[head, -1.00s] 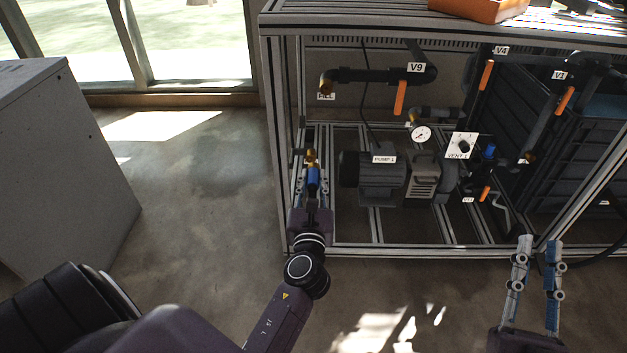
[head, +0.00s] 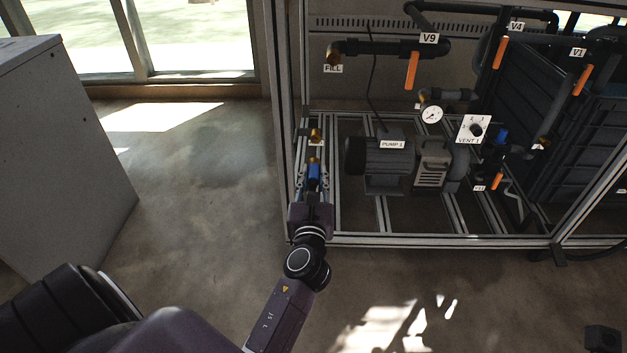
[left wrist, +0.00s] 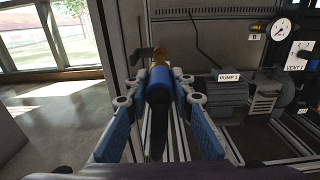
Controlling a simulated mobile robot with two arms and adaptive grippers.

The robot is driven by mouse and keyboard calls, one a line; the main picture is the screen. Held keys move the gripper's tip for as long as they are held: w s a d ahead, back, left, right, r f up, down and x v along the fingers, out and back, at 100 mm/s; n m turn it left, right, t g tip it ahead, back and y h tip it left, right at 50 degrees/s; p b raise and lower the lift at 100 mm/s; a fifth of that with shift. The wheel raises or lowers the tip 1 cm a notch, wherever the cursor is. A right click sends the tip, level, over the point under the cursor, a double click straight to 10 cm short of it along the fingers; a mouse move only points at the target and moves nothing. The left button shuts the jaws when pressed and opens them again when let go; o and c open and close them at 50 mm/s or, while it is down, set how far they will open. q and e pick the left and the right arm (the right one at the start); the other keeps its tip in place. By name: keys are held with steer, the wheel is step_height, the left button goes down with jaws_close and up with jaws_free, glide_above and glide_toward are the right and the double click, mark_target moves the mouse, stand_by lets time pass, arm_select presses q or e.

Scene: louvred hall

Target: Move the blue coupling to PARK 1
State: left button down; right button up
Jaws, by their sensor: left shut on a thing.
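My left gripper (head: 314,178) is shut on the blue coupling (head: 314,172), a blue cylinder with a brass end, at the left side of the frame rig. In the left wrist view the coupling (left wrist: 159,86) lies lengthwise between the blue-padded fingers. A dark hose or tail (left wrist: 157,140) runs back from it toward the wrist. A brass fitting (head: 316,135) is just beyond the coupling; I cannot tell whether they touch. No PARK 1 label is readable. My right gripper does not show.
Pump 1 (head: 388,165) stands right of the gripper on the rig's rails. A brass FILL port (head: 333,52), the V9 handle (head: 411,70) and a gauge (head: 431,114) are above. A rig post (head: 284,140) stands close left. A grey cabinet (head: 60,150) is farther left, with open floor between.

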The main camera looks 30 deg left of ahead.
arm_select(q)
steer(key=x, duration=0.6)
steer(key=shift+w+a, duration=0.2)
steer(key=shift+w, duration=0.05)
stand_by(0.3)
steer(key=shift+p, duration=0.35)
steer(key=shift+x, duration=1.5)
steer(key=c, duration=1.6)
jaws_free()
